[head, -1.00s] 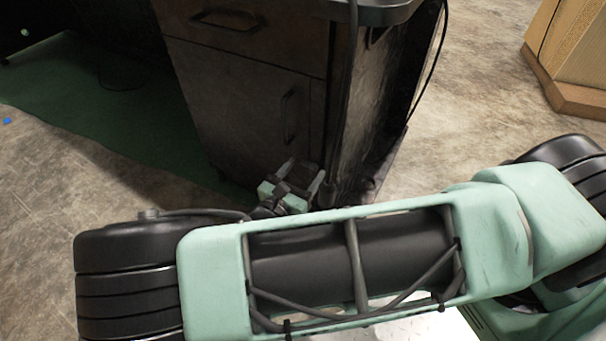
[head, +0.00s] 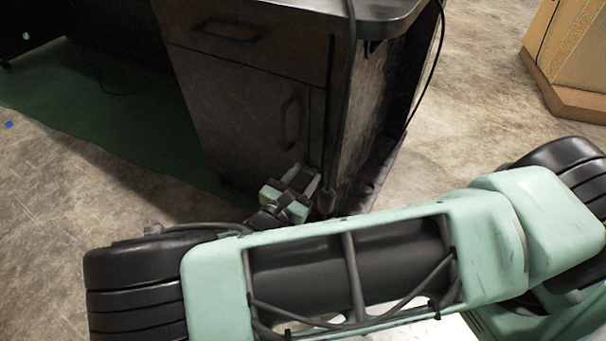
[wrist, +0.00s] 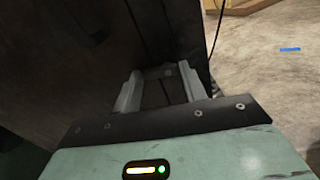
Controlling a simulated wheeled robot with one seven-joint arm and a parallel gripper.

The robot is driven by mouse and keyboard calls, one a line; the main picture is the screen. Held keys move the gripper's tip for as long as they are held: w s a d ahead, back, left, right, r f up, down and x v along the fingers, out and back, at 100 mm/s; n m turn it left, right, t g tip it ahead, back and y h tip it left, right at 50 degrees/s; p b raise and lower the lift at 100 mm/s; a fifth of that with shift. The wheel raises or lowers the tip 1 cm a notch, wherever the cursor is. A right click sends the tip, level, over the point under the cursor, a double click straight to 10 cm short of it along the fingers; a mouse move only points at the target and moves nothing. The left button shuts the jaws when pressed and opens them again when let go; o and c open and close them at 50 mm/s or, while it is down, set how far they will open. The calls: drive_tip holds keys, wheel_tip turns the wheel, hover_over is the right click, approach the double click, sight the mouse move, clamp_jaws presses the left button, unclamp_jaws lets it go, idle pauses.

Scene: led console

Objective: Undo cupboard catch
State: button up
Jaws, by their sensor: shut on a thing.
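The cupboard (head: 235,105) is dark and worn, and its door looks closed. The door has a dark upright handle (head: 291,121). My gripper (head: 305,178) is low at the door's right edge, below the handle. In the wrist view my gripper (wrist: 160,82) has its two grey fingers on either side of a small dark piece (wrist: 155,94), which looks like the cupboard catch. The fingers are shut on it. Its shape is hard to make out against the dark front, and in the head view the gripper hides it.
A drawer with its own handle (head: 230,32) is above the door. A black cable (head: 427,85) hangs at the cupboard's right side. A green mat (head: 120,125) lies at left. A wooden unit (head: 570,50) stands at far right. Bare floor (head: 470,110) is open between them.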

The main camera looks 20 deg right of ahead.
drive_tip(key=m+p, duration=0.3)
drive_tip(key=shift+r, duration=0.35)
drive_tip(key=m+p, duration=0.1)
drive_tip(key=m, duration=0.1)
drive_tip(key=m+p, duration=0.1)
drive_tip(key=m, duration=0.1)
drive_tip(key=m+p, duration=0.1)
drive_tip(key=shift+s+d+m, duration=0.15)
drive_tip(key=shift+s+m, duration=0.1)
drive_tip(key=shift+m, duration=0.15)
drive_tip(key=m+p, duration=0.1)
drive_tip(key=m, duration=0.2)
drive_tip(key=shift+s+d+m+p, duration=0.1)
drive_tip(key=shift+m+p, duration=0.2)
drive_tip(key=shift+s+d+m+p, duration=0.15)
drive_tip(key=shift+m+p, duration=0.2)
drive_tip(key=shift+m, duration=1.65)
drive_tip(key=shift+f, duration=0.1)
drive_tip(key=o, duration=1)
drive_tip(key=shift+c, duration=0.2)
